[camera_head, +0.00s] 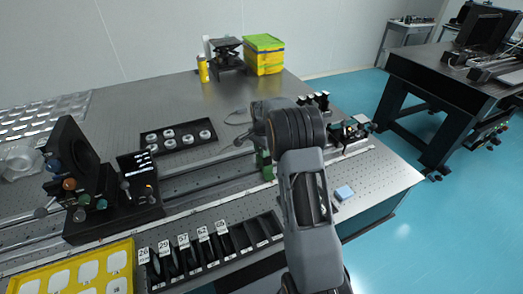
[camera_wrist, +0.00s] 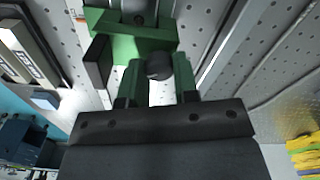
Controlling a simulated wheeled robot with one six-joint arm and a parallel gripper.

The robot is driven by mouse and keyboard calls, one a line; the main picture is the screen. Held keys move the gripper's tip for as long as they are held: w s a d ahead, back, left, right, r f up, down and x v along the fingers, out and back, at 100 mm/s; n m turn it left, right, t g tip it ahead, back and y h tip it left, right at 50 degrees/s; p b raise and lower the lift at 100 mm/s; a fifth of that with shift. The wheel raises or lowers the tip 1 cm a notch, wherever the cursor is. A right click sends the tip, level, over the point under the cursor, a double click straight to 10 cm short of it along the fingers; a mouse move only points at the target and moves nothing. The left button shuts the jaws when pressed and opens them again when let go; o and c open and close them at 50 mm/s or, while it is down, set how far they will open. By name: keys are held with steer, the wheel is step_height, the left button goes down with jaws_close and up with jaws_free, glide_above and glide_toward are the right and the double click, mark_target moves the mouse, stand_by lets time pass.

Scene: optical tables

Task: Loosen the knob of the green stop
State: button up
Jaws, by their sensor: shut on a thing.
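The green stop (camera_wrist: 130,42) is at the top of the wrist view, a green block with a dark plate at its left side. Its dark round knob (camera_wrist: 158,67) faces my gripper (camera_wrist: 158,76). My gripper's two fingers stand at the left and right of the knob and are shut on it. In the head view the green stop (camera_head: 264,166) shows in part on the rail, just left of my arm. My arm hides the knob and my fingertips there.
A rail (camera_head: 205,180) runs across the optical table (camera_head: 185,100). A black slotted rack (camera_head: 215,250) and a yellow tray (camera_head: 65,264) lie in front. A black tray of round parts (camera_head: 178,137) lies behind the rail. A small blue block (camera_head: 344,193) is right of my arm.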

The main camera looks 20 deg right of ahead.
stand_by(0.4)
steer(key=o, duration=0.9)
steer(key=shift+o, duration=0.2)
step_height(320, 180, up, 14)
stand_by(0.5)
